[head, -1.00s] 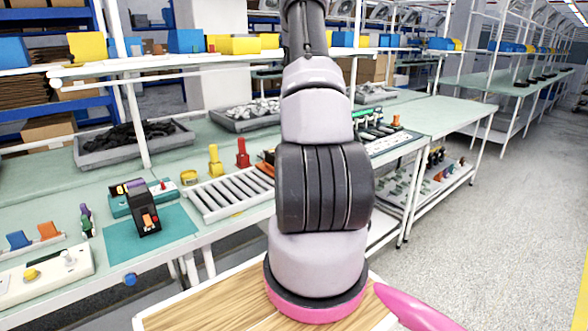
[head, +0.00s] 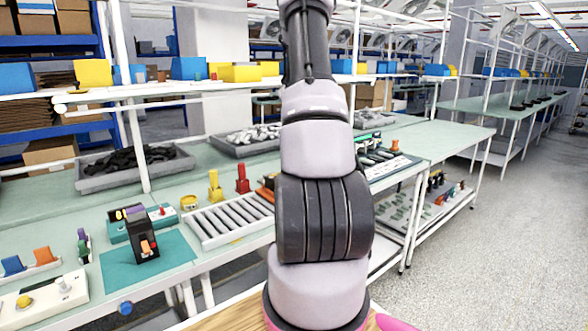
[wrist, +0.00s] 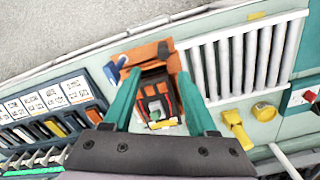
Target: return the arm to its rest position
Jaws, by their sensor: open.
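My arm rises through the middle of the head view and hides part of the bench behind it. My gripper is out of sight there. In the wrist view my gripper (wrist: 158,76) is open, its two teal fingers spread apart with nothing held between them. Past the fingers lies an orange and black fixture (wrist: 155,98) on the bench. In the head view a black breaker-like unit with an orange switch (head: 146,246) stands upright on a teal mat (head: 176,262).
A white roller rack (head: 232,219) lies on the bench left of my arm. Yellow (head: 215,187) and red (head: 243,180) upright pieces stand behind it. Grey trays (head: 135,168) sit farther back. The floor (head: 480,250) at right is open.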

